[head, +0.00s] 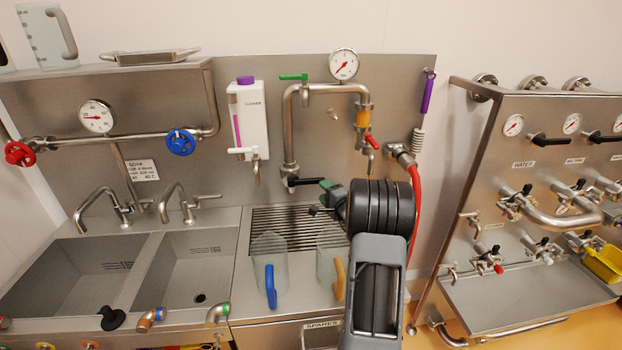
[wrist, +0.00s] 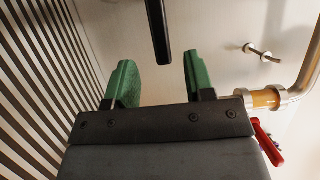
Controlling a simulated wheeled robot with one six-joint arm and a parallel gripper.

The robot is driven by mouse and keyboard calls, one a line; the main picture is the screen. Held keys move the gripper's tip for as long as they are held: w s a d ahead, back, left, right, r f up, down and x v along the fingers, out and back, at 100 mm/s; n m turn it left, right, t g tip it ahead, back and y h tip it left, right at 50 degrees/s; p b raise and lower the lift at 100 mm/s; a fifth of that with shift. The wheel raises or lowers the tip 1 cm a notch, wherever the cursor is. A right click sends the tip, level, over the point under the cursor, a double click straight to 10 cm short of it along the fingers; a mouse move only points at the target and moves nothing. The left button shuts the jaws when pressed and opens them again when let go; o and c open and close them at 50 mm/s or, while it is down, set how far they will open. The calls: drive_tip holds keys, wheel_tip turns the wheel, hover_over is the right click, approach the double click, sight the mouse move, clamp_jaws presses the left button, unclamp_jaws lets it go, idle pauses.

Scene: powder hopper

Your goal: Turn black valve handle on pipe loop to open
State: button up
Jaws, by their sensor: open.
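The black valve handle (head: 306,181) sticks out to the right from the lower left end of the steel pipe loop (head: 289,125) in the head view. In the wrist view the handle (wrist: 158,32) comes down from the top edge, its end lying between the lines of my two green fingers and just ahead of their tips. My gripper (head: 323,198) is open and empty beside the handle's free end; it also shows in the wrist view (wrist: 158,68). I see no contact with the handle. The handle's valve end is outside the wrist view.
A red lever (head: 371,141) hangs near the amber pipe section (head: 362,116), close to my gripper's right side in the wrist view. A green handle (head: 293,77) sits above the loop. Two clear jugs with blue (head: 271,286) and orange (head: 340,278) handles stand below, by the drain grating (head: 285,215).

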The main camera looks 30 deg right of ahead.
sight(316, 183)
drive_tip(key=w, duration=0.2)
drive_tip(key=w+p, duration=0.1)
drive_tip(key=w, duration=0.2)
drive_tip(key=w+p, duration=0.1)
drive_tip(key=w, duration=0.2)
drive_tip(key=shift+d, duration=0.35)
clamp_jaws()
drive_tip(key=shift+f, duration=0.1)
